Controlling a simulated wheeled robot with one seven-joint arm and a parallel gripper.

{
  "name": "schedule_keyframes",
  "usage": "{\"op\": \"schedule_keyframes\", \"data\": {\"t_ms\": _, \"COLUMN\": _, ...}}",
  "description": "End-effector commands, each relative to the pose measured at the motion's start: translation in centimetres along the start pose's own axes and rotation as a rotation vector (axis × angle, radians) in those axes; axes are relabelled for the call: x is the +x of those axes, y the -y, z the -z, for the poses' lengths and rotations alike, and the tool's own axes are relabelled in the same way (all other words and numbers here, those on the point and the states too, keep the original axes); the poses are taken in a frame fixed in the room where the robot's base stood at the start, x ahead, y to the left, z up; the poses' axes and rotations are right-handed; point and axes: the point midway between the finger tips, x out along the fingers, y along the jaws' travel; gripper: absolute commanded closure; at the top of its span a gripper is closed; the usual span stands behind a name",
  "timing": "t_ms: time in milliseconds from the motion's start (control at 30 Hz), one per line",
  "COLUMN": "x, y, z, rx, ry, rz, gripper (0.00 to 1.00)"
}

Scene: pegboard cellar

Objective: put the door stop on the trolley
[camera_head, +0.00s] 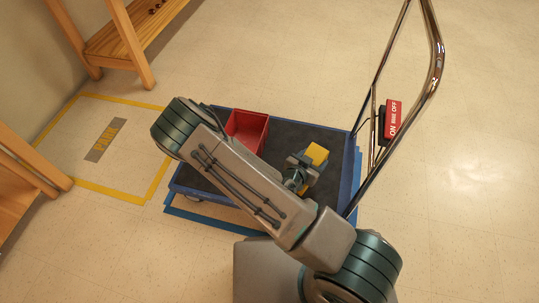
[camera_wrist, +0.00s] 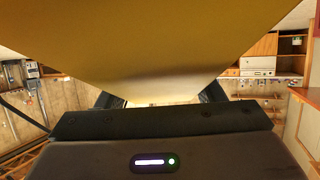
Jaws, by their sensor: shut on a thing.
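The door stop (camera_head: 317,153) is a yellow block, seen over the dark deck of the trolley in the head view. My gripper (camera_head: 305,160) is shut on it. In the wrist view the yellow door stop (camera_wrist: 150,40) fills the upper middle, with the dark fingers of my gripper (camera_wrist: 160,100) at its two sides. The trolley (camera_head: 290,136) has a dark top, blue edges and a tall chrome handle at its right. My arm hides part of its deck. I cannot tell whether the door stop touches the deck.
A red open bin (camera_head: 248,130) stands on the trolley, left of the door stop. A red brake sign (camera_head: 393,119) is by the handle. A yellow-taped parking square (camera_head: 120,160) and wooden benches (camera_head: 125,40) lie left. The floor at right is clear.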

Motion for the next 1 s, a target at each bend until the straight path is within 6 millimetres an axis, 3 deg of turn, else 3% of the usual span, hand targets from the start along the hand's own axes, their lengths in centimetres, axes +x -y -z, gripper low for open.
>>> {"op": "schedule_keyframes", "data": {"t_ms": 133, "x": 1.7, "y": 0.8, "z": -0.9, "rx": 0.005, "ry": -0.004, "rz": -0.005, "gripper": 0.78}}
{"op": "schedule_keyframes", "data": {"t_ms": 533, "x": 9.6, "y": 6.1, "z": -3.1, "rx": 0.005, "ry": -0.004, "rz": -0.003, "gripper": 0.78}}
{"op": "schedule_keyframes", "data": {"t_ms": 800, "x": 11.2, "y": 7.2, "z": -3.4, "rx": 0.002, "ry": -0.003, "rz": -0.003, "gripper": 0.78}}
{"op": "schedule_keyframes", "data": {"t_ms": 1000, "x": 12.1, "y": 7.1, "z": -5.8, "rx": -0.001, "ry": -0.003, "rz": -0.004, "gripper": 0.78}}
